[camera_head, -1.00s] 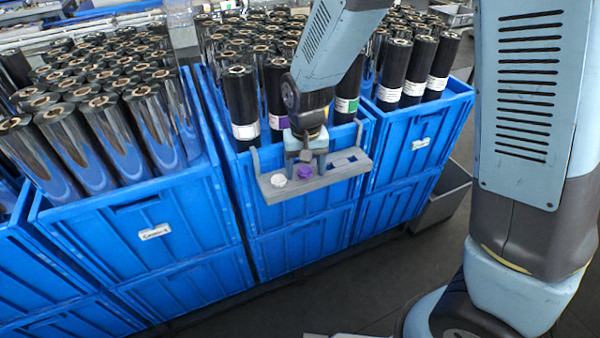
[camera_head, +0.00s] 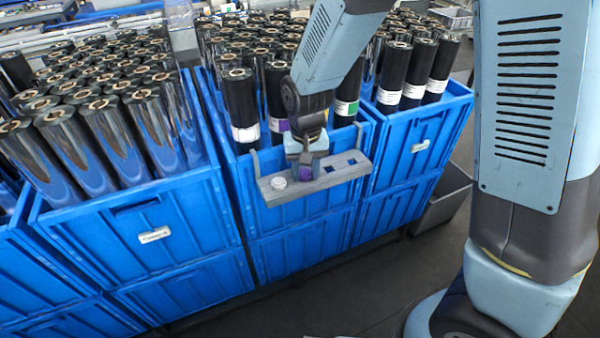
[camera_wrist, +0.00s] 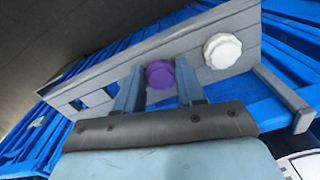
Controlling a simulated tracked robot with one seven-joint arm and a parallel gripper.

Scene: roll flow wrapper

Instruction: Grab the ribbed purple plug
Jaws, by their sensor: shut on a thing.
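The purple plug (camera_wrist: 160,75) sits at the grey rack, between my gripper's two fingers in the wrist view. It also shows just below my gripper in the head view (camera_head: 304,172). My gripper (camera_wrist: 158,87) is shut on the purple plug, with one finger on each side of it. In the head view my gripper (camera_head: 304,163) is over the rack. The plug's ribs are too small to make out clearly, and its lower part is hidden.
The grey rack (camera_head: 340,168) hangs on the front of a blue crate (camera_head: 300,232). A white plug (camera_wrist: 222,51) sits beside the purple one. Square openings (camera_wrist: 98,98) lie on the other side. Dark film rolls (camera_head: 240,105) stand upright behind my gripper.

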